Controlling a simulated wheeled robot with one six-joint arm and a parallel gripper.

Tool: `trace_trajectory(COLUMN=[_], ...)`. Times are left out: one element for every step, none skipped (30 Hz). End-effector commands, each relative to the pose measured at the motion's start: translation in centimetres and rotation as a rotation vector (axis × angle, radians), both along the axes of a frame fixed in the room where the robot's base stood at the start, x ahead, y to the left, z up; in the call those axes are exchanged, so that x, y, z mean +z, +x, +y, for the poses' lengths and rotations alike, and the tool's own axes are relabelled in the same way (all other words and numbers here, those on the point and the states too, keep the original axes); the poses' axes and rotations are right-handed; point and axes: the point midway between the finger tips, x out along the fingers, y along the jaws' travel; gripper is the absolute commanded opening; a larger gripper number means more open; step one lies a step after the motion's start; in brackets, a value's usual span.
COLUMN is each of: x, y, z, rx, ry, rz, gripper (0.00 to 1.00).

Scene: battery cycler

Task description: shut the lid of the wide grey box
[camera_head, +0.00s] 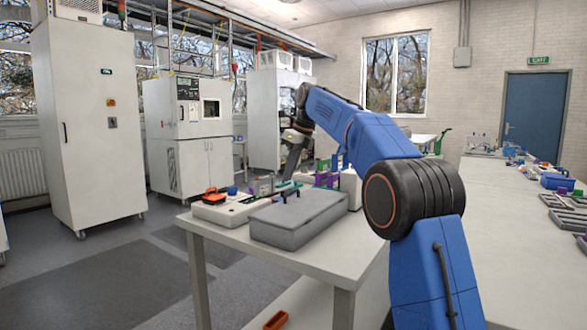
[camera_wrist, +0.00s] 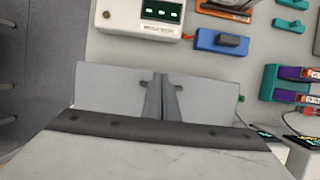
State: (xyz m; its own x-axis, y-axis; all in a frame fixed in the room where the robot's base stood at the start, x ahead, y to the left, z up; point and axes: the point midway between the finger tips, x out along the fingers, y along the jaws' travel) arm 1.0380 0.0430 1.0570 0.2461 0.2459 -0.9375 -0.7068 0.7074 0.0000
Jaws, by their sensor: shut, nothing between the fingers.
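The wide grey box (camera_head: 292,224) sits on the near left part of the white table in the head view. Its top looks flat and level, with the lid (camera_head: 305,207) appearing to lie down on the body; any narrow gap cannot be made out. In the wrist view the pale grey top of the box (camera_wrist: 108,88) spreads behind my gripper (camera_wrist: 159,78). My gripper's two dark fingers are together, shut and empty, pointing at the box. Whether they touch it cannot be told. My gripper's body hides the box's lower part in that view.
A white instrument (camera_wrist: 143,18) and a blue block (camera_wrist: 221,41) lie beyond the box, with a teal rack (camera_wrist: 272,82) to the right. A white table (camera_head: 205,226) carries these things. Tall white cabinets (camera_head: 90,120) stand at the left; the floor there is clear.

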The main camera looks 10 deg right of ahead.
Motion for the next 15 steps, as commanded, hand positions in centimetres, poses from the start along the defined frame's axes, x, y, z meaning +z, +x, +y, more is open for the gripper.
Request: trace_trajectory(x=[-0.3, -0.5, -0.8, -1.0, -1.1, -1.4, -1.6, -1.7, -2.0, -2.2, -2.4, -2.6, -2.8, -3.0, -3.3], y=[0.2, 0.2, 0.3, 0.4, 0.4, 0.5, 0.6, 0.6, 0.7, 0.7, 0.9, 0.9, 1.0, 1.0, 1.1], z=[0.2, 0.2, 0.3, 0.4, 0.4, 0.5, 0.6, 0.6, 0.7, 0.7, 0.8, 0.9, 1.0, 1.0, 1.1], rx=[0.002, 0.001, 0.001, 0.0, 0.0, 0.0, 0.0, 0.0, 0.0, 0.0, 0.001, 0.002, 0.002, 0.002, 0.002], ry=[-0.01, -0.009, -0.008, -0.008, -0.008, -0.007, -0.007, -0.007, -0.007, -0.007, -0.014, -0.026, -0.034, -0.044, -0.054], rz=[0.009, 0.008, 0.008, 0.008, 0.008, 0.008, 0.008, 0.008, 0.007, 0.007, 0.015, 0.026, 0.035, 0.044, 0.055], gripper=[0.0, 0.0, 0.0, 0.0, 0.0, 0.0, 0.0, 0.0, 0.0, 0.0, 0.0, 0.0, 0.0, 0.0, 0.0])
